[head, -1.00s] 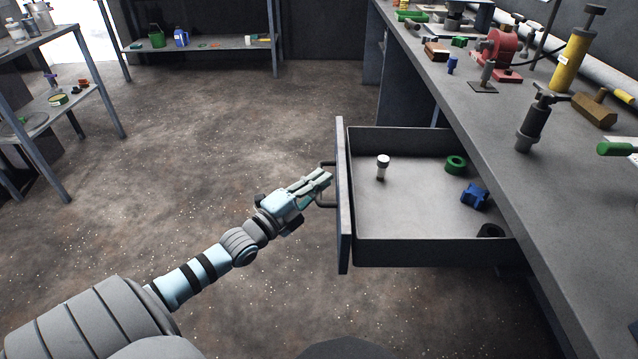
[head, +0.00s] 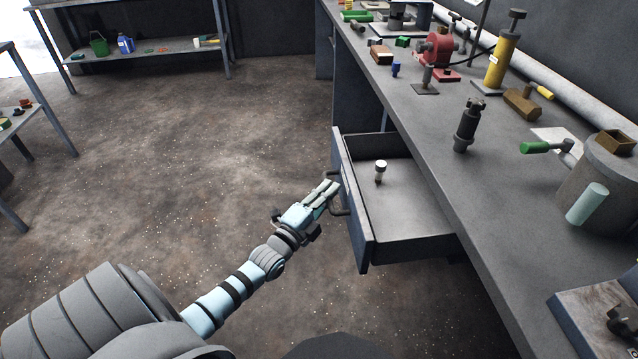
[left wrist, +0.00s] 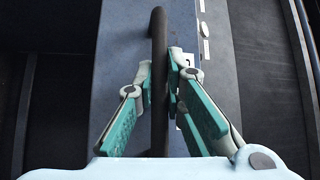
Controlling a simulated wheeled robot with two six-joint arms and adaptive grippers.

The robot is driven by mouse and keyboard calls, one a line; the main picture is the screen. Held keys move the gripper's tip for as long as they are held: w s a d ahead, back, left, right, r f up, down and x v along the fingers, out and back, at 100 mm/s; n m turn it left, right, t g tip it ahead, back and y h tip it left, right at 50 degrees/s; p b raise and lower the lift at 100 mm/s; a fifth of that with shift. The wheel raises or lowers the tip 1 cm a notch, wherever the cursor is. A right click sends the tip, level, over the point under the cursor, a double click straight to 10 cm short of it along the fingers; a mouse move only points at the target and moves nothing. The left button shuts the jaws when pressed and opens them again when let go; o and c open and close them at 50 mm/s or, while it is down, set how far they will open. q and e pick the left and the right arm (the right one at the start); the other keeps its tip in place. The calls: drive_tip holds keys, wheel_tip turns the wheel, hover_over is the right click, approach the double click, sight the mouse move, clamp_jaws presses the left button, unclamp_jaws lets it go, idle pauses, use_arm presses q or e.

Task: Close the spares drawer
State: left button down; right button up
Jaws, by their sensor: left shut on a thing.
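The spares drawer (head: 405,240) sticks out from under the workbench, partly open. A small white-topped cylinder (head: 380,170) stands inside it. The drawer's front panel (head: 352,205) faces left and carries a dark bar handle (head: 343,211). My left gripper (head: 331,188) is at the handle. In the left wrist view, the two teal-padded fingers (left wrist: 159,95) are on either side of the dark handle (left wrist: 158,50), shut on it. The blue drawer front (left wrist: 125,50) lies behind the handle. My right gripper is not in view.
The workbench (head: 440,130) runs along the right, with a red machine (head: 437,50), a yellow cylinder (head: 497,62), a dark upright tool (head: 466,125) and a grey drum (head: 590,185) on it. Open floor (head: 200,150) lies to the left. Shelves (head: 150,55) stand at the back.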

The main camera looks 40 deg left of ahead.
use_arm(q)
drive_tip(key=w+d+b, duration=0.1)
drive_tip(key=w+d, duration=0.7)
drive_tip(key=shift+w+f+b, duration=0.1)
drive_tip(key=shift+f+b, duration=0.05)
drive_tip(key=shift+b, duration=0.25)
drive_tip(key=w+d+b, duration=0.1)
drive_tip(key=w+d, duration=0.4)
drive_tip(key=shift+b, duration=0.3)
drive_tip(key=shift+w, duration=0.1)
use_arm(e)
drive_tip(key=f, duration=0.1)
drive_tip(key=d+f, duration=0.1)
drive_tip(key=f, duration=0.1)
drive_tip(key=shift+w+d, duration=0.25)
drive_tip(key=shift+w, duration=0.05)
use_arm(q)
drive_tip(key=shift+r, duration=0.2)
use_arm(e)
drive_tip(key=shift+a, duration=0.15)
use_arm(q)
drive_tip(key=c, duration=1.7)
unclamp_jaws()
drive_tip(key=shift+w+d+f, duration=0.1)
drive_tip(key=shift+w+d, duration=0.05)
drive_tip(key=shift+d, duration=0.05)
drive_tip(key=shift+o, duration=0.2)
drive_tip(key=shift+a, duration=0.1)
